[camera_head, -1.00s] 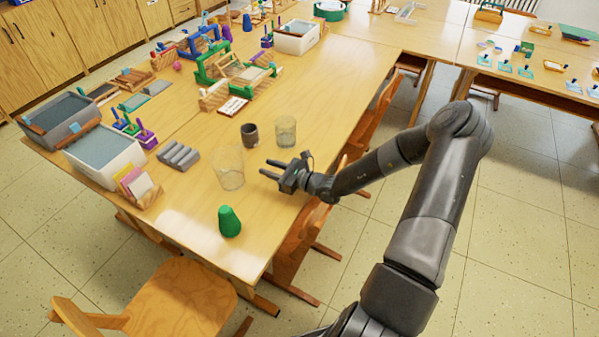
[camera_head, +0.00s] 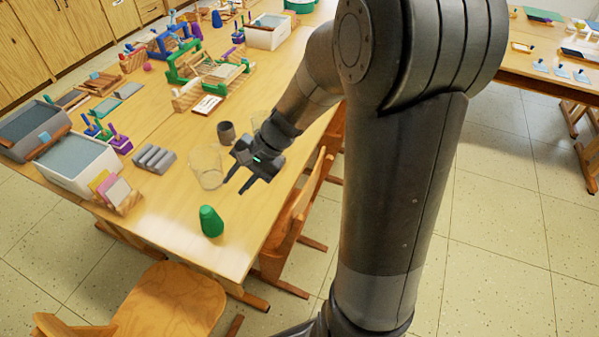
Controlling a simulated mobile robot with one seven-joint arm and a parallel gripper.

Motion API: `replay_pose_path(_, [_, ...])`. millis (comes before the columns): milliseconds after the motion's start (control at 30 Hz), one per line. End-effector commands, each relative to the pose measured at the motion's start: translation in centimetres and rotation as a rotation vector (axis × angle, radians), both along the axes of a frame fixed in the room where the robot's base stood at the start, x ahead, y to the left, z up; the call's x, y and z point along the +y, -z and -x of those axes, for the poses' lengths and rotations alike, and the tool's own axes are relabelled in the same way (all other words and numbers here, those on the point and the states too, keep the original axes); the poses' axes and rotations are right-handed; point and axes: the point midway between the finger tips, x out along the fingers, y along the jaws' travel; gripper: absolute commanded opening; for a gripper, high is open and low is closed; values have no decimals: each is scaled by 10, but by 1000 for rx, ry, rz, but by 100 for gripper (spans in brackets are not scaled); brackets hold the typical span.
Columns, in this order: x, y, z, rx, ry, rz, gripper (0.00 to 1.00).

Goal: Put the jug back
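A large clear glass vessel (camera_head: 206,168), which looks like the jug, stands upright on the wooden table (camera_head: 180,225); no handle can be made out. My gripper (camera_head: 236,187) is just right of it, pointing down and to the left, with its two fingers apart and nothing between them. I cannot tell whether it touches the vessel. A smaller clear glass (camera_head: 261,119) stands farther back, partly hidden by my arm. A dark cup (camera_head: 226,132) stands beside it.
A green rounded cone-like object (camera_head: 211,221) stands near the table's front edge. Grey ridged blocks (camera_head: 153,158) and a white bin (camera_head: 80,165) are at left. Wooden looms (camera_head: 205,75) stand farther back. Chairs (camera_head: 165,305) are at the front and right side.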

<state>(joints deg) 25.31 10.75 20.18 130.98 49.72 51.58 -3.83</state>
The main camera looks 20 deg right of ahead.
Motion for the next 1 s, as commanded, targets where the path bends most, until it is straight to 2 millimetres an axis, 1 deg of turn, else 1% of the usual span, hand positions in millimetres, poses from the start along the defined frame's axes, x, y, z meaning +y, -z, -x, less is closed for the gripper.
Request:
replay_pose_path(33, [-1, -11, 9, -36, -40, 54, 30])
replay_pose_path(367, [-24, -70, 67, -244, -253, 378, 30])
replay_pose_path(700, [-58, -127, 126, -473, -398, 673, 30])
replay_pose_path(833, [-72, -143, 146, -550, -429, 760, 30])
replay_pose_path(1000, [-84, -155, 160, -611, -449, 826, 30])
